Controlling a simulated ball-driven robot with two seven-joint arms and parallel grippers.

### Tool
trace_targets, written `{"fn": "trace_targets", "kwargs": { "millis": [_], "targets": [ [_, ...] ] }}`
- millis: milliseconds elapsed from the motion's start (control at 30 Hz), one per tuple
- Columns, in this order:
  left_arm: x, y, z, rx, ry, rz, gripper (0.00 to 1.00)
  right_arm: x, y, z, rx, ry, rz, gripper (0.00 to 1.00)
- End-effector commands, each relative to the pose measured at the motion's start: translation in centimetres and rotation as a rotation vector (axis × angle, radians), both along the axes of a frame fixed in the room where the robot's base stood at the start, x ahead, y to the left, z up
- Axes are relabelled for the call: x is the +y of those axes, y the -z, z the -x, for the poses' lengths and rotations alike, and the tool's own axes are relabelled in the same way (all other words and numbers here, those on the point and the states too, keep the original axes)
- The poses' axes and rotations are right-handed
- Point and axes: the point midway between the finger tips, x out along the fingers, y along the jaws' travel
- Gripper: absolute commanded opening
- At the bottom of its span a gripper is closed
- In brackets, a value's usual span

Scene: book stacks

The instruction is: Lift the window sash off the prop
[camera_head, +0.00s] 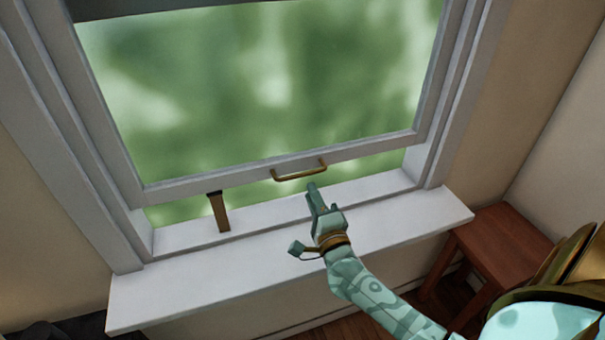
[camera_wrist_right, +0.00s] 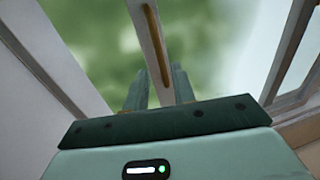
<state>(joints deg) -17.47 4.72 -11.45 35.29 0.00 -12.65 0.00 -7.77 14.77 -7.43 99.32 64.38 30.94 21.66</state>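The window sash (camera_head: 237,176) is raised above the sill, its lower rail near the top of an upright wooden prop (camera_head: 219,213) at the left. Whether the rail touches the prop's dark top is hard to tell. A brass handle (camera_head: 299,173) is fixed to the rail; it also shows in the right wrist view (camera_wrist_right: 155,45). My right gripper (camera_head: 311,187) is just below and in front of the handle. In the right wrist view its fingers (camera_wrist_right: 158,74) are apart and empty, with the handle beyond their tips. My left gripper is out of view.
The white sill (camera_head: 165,292) runs under the window, bare apart from the prop. A reddish wooden stool or small table (camera_head: 497,245) stands at the right below the sill. The frame's side jambs border the sash.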

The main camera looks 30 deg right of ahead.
Motion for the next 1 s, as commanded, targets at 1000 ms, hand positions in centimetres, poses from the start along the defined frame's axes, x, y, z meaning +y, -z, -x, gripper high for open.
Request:
{"fn": "trace_targets", "kwargs": {
  "millis": [1000],
  "targets": [
    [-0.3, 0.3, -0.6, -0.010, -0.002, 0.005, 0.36, -1.7, -1.3, -7.2, 0.003, -0.001, 0.004, 0.00]
  ]
}}
